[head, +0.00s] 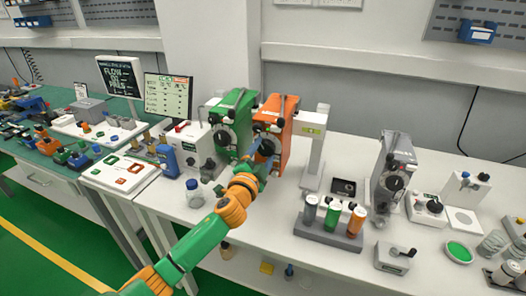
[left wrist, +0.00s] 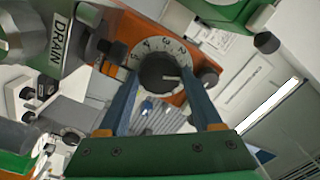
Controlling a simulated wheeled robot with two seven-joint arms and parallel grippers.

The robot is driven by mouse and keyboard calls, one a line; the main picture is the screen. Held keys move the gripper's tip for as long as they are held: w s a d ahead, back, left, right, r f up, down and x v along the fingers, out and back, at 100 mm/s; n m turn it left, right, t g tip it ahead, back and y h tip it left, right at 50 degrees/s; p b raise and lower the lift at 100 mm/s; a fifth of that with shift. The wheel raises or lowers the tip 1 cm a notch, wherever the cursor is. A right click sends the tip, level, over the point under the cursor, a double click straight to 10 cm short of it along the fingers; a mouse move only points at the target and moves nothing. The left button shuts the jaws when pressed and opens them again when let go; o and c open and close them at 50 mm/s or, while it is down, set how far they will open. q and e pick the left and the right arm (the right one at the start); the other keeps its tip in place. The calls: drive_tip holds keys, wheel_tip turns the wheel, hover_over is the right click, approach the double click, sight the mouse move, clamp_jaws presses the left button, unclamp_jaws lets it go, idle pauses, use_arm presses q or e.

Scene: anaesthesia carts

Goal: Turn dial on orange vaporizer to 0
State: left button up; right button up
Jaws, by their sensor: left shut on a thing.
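The orange vaporizer (head: 288,122) stands on the white bench beside the green vaporizer (head: 238,118). Its dial is mostly hidden behind my left gripper (head: 265,152) in the head view. In the left wrist view, the dark dial knob (left wrist: 158,72) sits on a pale ring with numbers on the orange body (left wrist: 137,28). The knob's light pointer line points to the right of that picture. The two blue fingers of my left gripper (left wrist: 163,78) stand on either side of the knob, closed on it. My right gripper is out of view.
A grey vaporizer (head: 397,165) stands farther right. A white post (head: 315,150) rises right of the orange vaporizer. A rack of coloured bottles (head: 330,232) is nearer the front edge. A clear jar (head: 194,194) stands left of my left arm.

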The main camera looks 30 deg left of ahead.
use_arm(q)
drive_tip(key=shift+m, duration=2.3)
drive_tip(key=shift+r+p, duration=0.1)
drive_tip(key=shift+p, duration=0.2)
drive_tip(key=o, duration=1.4)
drive_tip(key=shift+w, duration=0.1)
